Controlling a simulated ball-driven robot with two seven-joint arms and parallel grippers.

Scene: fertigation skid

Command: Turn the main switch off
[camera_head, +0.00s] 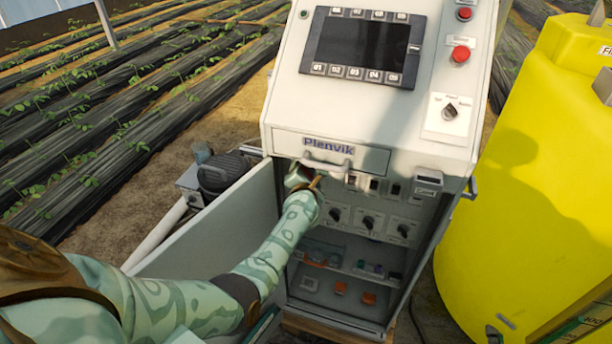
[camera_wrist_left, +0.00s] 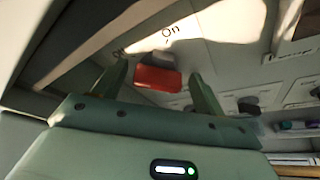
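A red switch handle (camera_wrist_left: 157,78), which I take for the main switch, shows in the left wrist view beside a white label reading "On" (camera_wrist_left: 171,31). My left gripper (camera_wrist_left: 158,84) is open, with one finger on each side of the red handle in that view. I cannot tell whether the fingers touch it. In the head view my left gripper (camera_head: 312,182) reaches into the upper left of the open cabinet, under the "Plenvik" drawer front, and hides the switch behind it. My right gripper is not in view.
The grey control cabinet (camera_head: 408,132) has a screen (camera_head: 362,45), a red button (camera_head: 461,54) and a selector knob (camera_head: 450,111). Several knobs (camera_head: 368,222) sit right of my gripper. The open door (camera_head: 225,225) stands left of my forearm. A yellow tank (camera_head: 530,170) stands right.

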